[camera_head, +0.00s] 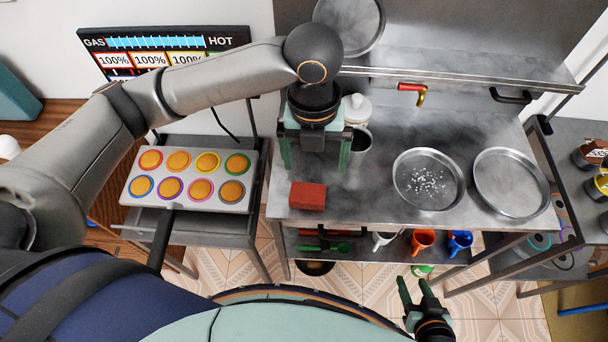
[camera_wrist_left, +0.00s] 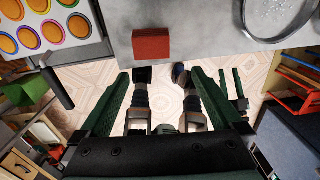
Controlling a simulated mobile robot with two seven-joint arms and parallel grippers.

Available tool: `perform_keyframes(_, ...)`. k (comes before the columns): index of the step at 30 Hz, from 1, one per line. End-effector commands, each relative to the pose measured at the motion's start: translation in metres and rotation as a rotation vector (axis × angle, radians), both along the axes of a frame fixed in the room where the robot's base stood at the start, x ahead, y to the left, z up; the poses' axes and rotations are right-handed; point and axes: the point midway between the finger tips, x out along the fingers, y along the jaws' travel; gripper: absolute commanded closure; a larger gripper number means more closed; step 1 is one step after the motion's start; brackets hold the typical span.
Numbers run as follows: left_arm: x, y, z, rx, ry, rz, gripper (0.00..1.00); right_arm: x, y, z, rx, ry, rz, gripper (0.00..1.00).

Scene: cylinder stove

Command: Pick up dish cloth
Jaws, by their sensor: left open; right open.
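A small red block-shaped item (camera_head: 308,195) lies near the front edge of the steel table; it is the only thing here that could be the dish cloth, though I cannot make out fabric. It also shows in the left wrist view (camera_wrist_left: 151,44), beyond my fingertips. My left gripper (camera_head: 314,168) is open and empty above the table, behind the red item in the head view and apart from it. Its open fingers also show in the left wrist view (camera_wrist_left: 160,76). My right gripper (camera_head: 414,284) is open and empty, low in front of the table.
The steel table (camera_head: 380,212) also holds a pan with white grains (camera_head: 428,180), an empty pan (camera_head: 511,183) and a dark-mouthed pot (camera_head: 360,140). A tray of round orange items (camera_head: 188,180) stands left. Several mugs, including an orange one (camera_head: 422,241), sit on the lower shelf.

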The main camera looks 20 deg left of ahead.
Motion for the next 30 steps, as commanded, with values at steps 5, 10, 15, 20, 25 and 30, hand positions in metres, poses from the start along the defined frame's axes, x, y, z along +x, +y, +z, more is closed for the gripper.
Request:
perform_keyframes(5, -0.001, 0.009, 0.001, 0.042, 0.004, -0.045, 0.00, 0.000, 0.000, -0.002, 0.000, 0.001, 0.000, 0.50)
perform_keyframes(10, -0.002, 0.009, -0.027, 0.043, 0.008, -0.045, 0.00, 0.000, 0.000, -0.005, 0.000, 0.001, 0.000, 0.50)
perform_keyframes(15, -0.001, 0.009, -0.055, 0.042, 0.006, -0.044, 0.00, -0.001, 0.000, -0.008, 0.000, 0.001, 0.000, 0.50)
perform_keyframes(20, 0.000, 0.009, -0.068, 0.041, 0.004, -0.044, 0.00, -0.001, -0.001, -0.008, -0.001, 0.002, -0.001, 0.50)
perform_keyframes(25, 0.000, 0.010, -0.087, 0.042, 0.006, -0.042, 0.00, -0.001, -0.001, -0.009, -0.001, 0.002, -0.001, 0.50)
perform_keyframes(30, 0.002, 0.011, -0.112, 0.042, 0.004, -0.043, 0.00, -0.001, -0.001, -0.011, -0.002, 0.002, 0.000, 0.50)
